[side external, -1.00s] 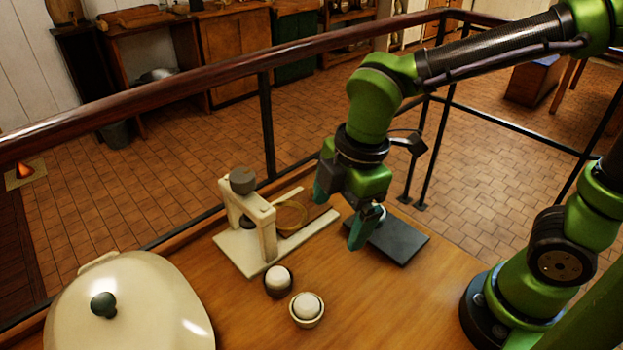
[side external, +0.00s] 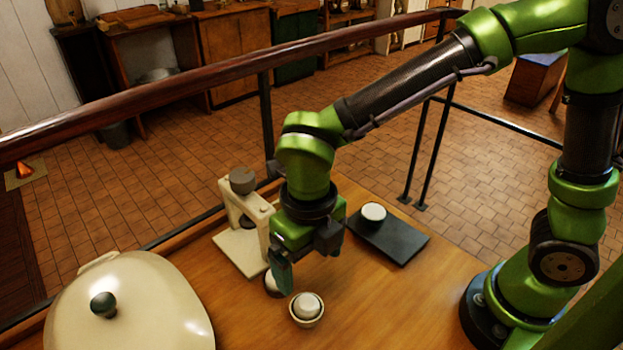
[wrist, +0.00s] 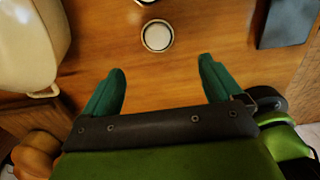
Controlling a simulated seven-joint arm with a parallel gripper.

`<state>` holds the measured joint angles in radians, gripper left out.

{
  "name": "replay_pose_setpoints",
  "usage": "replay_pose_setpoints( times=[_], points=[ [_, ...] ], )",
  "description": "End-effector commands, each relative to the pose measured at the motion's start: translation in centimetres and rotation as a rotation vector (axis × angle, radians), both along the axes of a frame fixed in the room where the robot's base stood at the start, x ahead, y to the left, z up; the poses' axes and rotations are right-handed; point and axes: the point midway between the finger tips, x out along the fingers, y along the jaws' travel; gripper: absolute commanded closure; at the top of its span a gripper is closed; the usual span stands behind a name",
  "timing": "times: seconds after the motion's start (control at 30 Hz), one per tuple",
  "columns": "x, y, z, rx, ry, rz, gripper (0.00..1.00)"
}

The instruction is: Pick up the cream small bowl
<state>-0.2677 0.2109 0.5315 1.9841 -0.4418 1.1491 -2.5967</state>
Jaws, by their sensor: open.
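The cream small bowl (side external: 308,318) stands on the wooden table in the side view, with a pale rounded piece in it. A similar dark bowl (side external: 271,289) is behind it to the left, partly hidden by my gripper. My gripper (side external: 283,285) is open and points down close to the two bowls, above the table. In the wrist view the fingers (wrist: 162,82) are spread and empty. A round, light-rimmed bowl (wrist: 157,36), apparently the cream one, lies ahead of the gap between them. Another round item is cut off at the top edge.
A large cream lidded pot (side external: 130,305) fills the left front. A cream press-like stand (side external: 240,248) is behind the gripper. A dark board (side external: 400,244) with a white-topped round item (side external: 373,213) lies at the back right. Bare table lies right of the bowls.

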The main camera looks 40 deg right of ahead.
Motion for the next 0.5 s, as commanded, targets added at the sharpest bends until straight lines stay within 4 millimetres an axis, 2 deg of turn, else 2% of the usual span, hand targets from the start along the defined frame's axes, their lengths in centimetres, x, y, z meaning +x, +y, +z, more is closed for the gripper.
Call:
replay_pose_setpoints(
  times=[0.03, 0.2, 0.33, 0.5],
  points=[
    [-0.1, 0.0, -1.3, -0.003, 0.006, 0.002, 0.08],
    [-0.1, 0.0, -4.8, -0.001, 0.005, 0.000, 0.08],
    [-0.1, 0.0, -6.5, -0.001, 0.003, -0.002, 0.08],
    [0.0, 0.0, -7.5, 0.000, 0.001, -0.002, 0.08]
  ],
)
